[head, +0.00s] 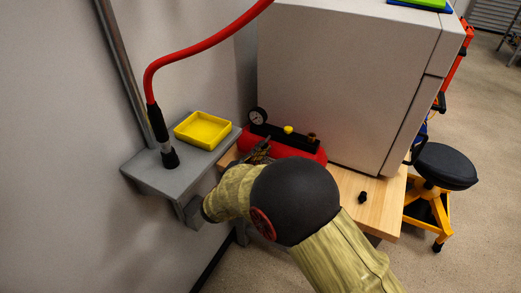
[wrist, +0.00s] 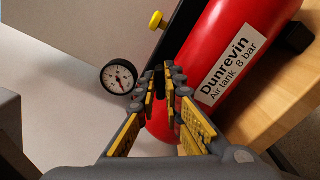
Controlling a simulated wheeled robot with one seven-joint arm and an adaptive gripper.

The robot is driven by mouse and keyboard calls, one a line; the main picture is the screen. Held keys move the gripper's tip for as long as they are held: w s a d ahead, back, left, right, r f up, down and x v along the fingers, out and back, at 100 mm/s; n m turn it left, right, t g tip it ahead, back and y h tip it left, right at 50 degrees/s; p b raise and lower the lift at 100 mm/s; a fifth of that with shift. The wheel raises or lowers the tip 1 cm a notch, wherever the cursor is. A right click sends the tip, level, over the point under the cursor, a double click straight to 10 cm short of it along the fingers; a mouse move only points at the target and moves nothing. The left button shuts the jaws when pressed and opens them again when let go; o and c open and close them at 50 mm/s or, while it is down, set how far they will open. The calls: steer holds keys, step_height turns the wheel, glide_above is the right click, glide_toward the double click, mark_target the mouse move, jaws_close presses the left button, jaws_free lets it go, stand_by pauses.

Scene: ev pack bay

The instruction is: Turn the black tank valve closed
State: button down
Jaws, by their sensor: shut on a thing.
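The red air tank (head: 298,149) lies on a wooden bench; its white "Dunrevin Air tank 8 bar" label shows in the wrist view (wrist: 232,62). My gripper (wrist: 168,80) is at the tank's end, beside the pressure gauge. Its fingers are shut on a small dark part between the tips, which looks like the black tank valve (wrist: 159,72). The fingers hide most of the valve, and its angle cannot be told. In the head view my arm partly covers the gripper (head: 260,152) and hides the valve.
The round gauge (wrist: 118,77) and a yellow knob (wrist: 157,20) are close to my fingers. A grey shelf (head: 152,178) holds a yellow tray (head: 203,130) and a red hose's black end. A white cabinet (head: 345,80) stands behind. A small black piece (head: 362,197) lies on the bench.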

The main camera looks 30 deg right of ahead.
steer(key=m, duration=0.6)
steer(key=shift+f, duration=0.15)
stand_by(0.4)
steer(key=c, duration=2)
jaws_free()
steer(key=shift+o, duration=0.4)
steer(key=v, duration=1.2)
